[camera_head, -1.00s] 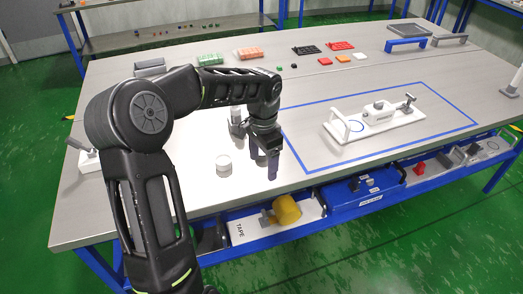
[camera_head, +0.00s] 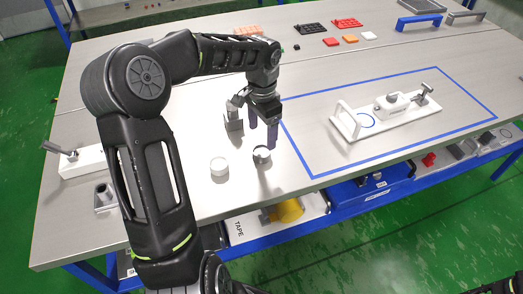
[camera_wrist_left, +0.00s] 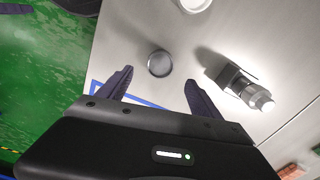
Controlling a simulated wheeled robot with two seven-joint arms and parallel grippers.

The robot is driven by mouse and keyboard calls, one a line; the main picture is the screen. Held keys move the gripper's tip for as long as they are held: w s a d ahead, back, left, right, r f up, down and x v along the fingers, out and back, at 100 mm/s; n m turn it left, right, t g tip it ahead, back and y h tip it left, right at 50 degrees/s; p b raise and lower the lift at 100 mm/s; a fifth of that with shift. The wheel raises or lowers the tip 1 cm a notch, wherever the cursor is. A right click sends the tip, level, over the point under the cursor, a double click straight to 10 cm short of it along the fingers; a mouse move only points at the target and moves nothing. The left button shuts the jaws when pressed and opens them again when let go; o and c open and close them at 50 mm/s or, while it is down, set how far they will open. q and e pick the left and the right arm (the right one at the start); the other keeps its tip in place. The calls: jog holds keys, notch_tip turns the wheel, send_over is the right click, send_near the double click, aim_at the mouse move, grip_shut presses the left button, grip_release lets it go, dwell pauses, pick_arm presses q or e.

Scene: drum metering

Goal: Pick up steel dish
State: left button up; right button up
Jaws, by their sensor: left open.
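The steel dish (camera_head: 262,155) is a small round grey piece standing on the table near its front edge. It also shows in the left wrist view (camera_wrist_left: 160,63), just beyond the fingertips and roughly midway across the gap. My left gripper (camera_head: 262,130) is open and empty, its dark fingers pointing down just behind the dish in the head view. The same open fingers show in the left wrist view (camera_wrist_left: 159,78), apart from the dish. My right gripper is not in view.
A white round container (camera_head: 219,167) stands left of the dish. A grey block with a metal knob (camera_head: 233,120) stands behind, close to the left gripper. A white fixture with handles (camera_head: 385,113) sits inside the blue outline at right.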

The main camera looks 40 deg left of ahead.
aim_at(262, 151)
pick_arm(q)
jog(key=shift+f, duration=1.4)
notch_tip(262, 151, down, 5)
jog(key=shift+f+p, duration=0.1)
jog(key=shift+p, duration=0.7)
jog(key=shift+c, duration=0.4)
jog(key=c, duration=1.4)
notch_tip(262, 151, up, 10)
jog(key=shift+r+b, duration=0.1)
jog(key=shift+b, duration=0.55)
